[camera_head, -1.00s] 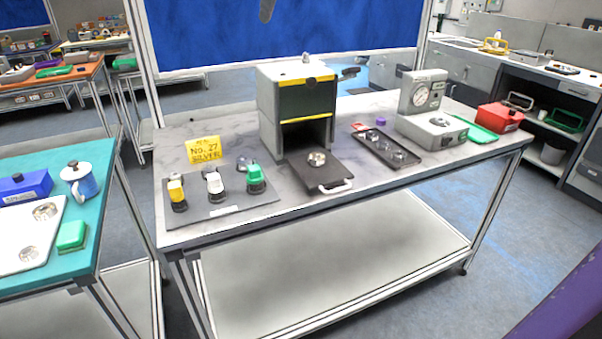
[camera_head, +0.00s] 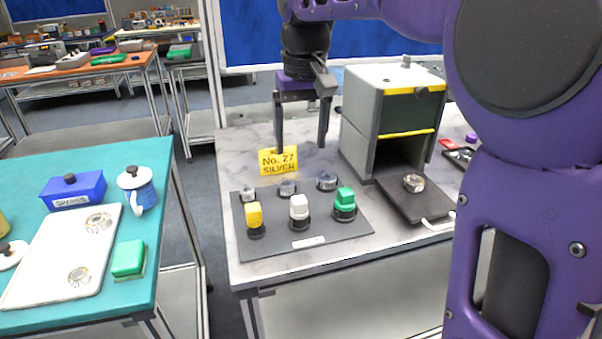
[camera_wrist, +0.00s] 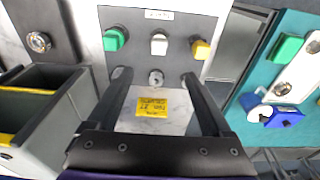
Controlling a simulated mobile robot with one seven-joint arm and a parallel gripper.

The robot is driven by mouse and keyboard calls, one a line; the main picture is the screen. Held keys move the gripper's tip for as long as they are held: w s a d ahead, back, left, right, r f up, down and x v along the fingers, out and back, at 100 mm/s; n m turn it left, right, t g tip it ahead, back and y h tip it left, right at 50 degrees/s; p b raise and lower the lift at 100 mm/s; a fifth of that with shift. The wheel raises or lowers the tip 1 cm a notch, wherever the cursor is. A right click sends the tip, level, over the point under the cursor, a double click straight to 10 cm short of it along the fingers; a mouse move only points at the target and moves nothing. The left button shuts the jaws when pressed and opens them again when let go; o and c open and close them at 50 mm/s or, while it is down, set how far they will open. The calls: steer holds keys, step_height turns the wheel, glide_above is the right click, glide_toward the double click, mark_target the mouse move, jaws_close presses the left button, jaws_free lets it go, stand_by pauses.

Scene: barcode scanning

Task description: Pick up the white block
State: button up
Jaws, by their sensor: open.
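The white block (camera_head: 299,205) sits on a dark round base on the dark mat (camera_head: 280,246), between the yellow block (camera_head: 254,214) and the green block (camera_head: 345,198). In the wrist view the white block (camera_wrist: 158,43) is at the top middle, beyond the fingertips, with the green block (camera_wrist: 114,39) left of it and the yellow block (camera_wrist: 200,48) right. My gripper (camera_head: 301,148) points down above the back part of the table, behind the blocks. Its two fingers are wide apart with nothing between them. It is apart from the white block.
Round metal parts (camera_head: 287,187) sit behind the blocks.

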steer(key=b, duration=0.2)
glide_above(299, 199)
steer(key=s, duration=0.1)
step_height(299, 199, down, 11)
steer(key=shift+s+d+r, duration=0.15)
steer(key=shift+w+f+b, duration=0.2)
steer(key=shift+f+b, duration=0.1)
steer(key=shift+f, duration=0.7)
steer(key=shift+w+f+b, duration=0.25)
steer(key=shift+f, duration=0.75)
steer(key=shift+w+f+b, duration=0.2)
steer(key=shift+f+b, duration=0.1)
steer(key=shift+f, duration=0.7)
jaws_close()
